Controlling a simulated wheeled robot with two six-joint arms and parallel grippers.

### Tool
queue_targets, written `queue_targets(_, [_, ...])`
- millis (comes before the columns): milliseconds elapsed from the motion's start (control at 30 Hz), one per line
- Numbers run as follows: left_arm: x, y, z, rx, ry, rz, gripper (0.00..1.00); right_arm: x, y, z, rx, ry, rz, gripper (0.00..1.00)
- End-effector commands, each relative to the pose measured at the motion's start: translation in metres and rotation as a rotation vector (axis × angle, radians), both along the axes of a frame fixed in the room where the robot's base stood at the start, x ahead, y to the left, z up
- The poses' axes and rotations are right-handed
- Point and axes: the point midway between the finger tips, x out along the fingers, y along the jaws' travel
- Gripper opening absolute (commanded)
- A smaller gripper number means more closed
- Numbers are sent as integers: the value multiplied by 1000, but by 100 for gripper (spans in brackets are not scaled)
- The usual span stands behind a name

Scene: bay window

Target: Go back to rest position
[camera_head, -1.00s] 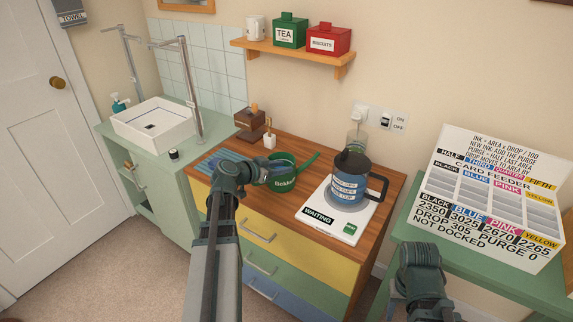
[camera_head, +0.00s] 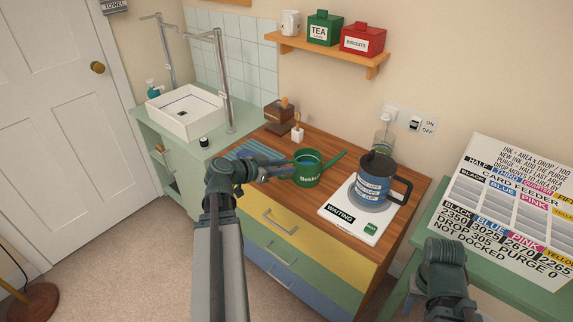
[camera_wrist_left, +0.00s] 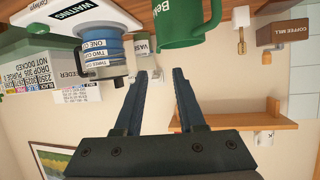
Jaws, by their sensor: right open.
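My left gripper (camera_wrist_left: 160,73) is open. In its wrist view, which is upside down, its two fingers are apart with nothing between them. A green watering can (camera_head: 307,170) stands upright on the wooden dresser top. In the head view the left gripper's end is just left of the can, with its fingertips hard to make out. The can also shows at the top of the wrist view (camera_wrist_left: 184,25), beyond the fingers. My right gripper (camera_head: 445,262) is low at the right, in front of the green table. Its fingers are mostly hidden behind the wrist.
A blue-banded jug (camera_head: 370,183) stands on a white scale (camera_head: 345,222) marked WAITING. A brown coffee mill (camera_head: 279,117) and a brush pot (camera_head: 297,134) stand behind the can. A card feeder board (camera_head: 515,210) stands on the green table at the right. A wall shelf (camera_head: 325,50) overhangs the dresser.

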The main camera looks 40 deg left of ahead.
Motion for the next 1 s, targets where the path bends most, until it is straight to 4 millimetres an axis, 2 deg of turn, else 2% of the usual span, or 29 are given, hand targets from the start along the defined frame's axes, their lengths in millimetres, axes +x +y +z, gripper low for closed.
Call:
queue_targets(267, [1,-2,-1,-1,4,-3,39,0,0,0,0,0,0,48])
queue_targets(367, [5,-21,-7,-14,40,-36,39,0,0,0,0,0,0,48])
queue_targets(467, [12,-64,-22,-41,136,-103,39,0,0,0,0,0,0,48])
queue_targets(600, [11,-143,-53,-69,347,-207,39,0,0,0,0,0,0,48])
queue_targets(667, [6,-174,-66,-68,443,-237,39,0,0,0,0,0,0,48])
queue_targets(800, [-14,-237,-93,-34,659,-276,39,0,0,0,0,0,0,48])
queue_targets(1000, [-53,-305,-121,88,929,-245,39,0,0,0,0,0,0,48])
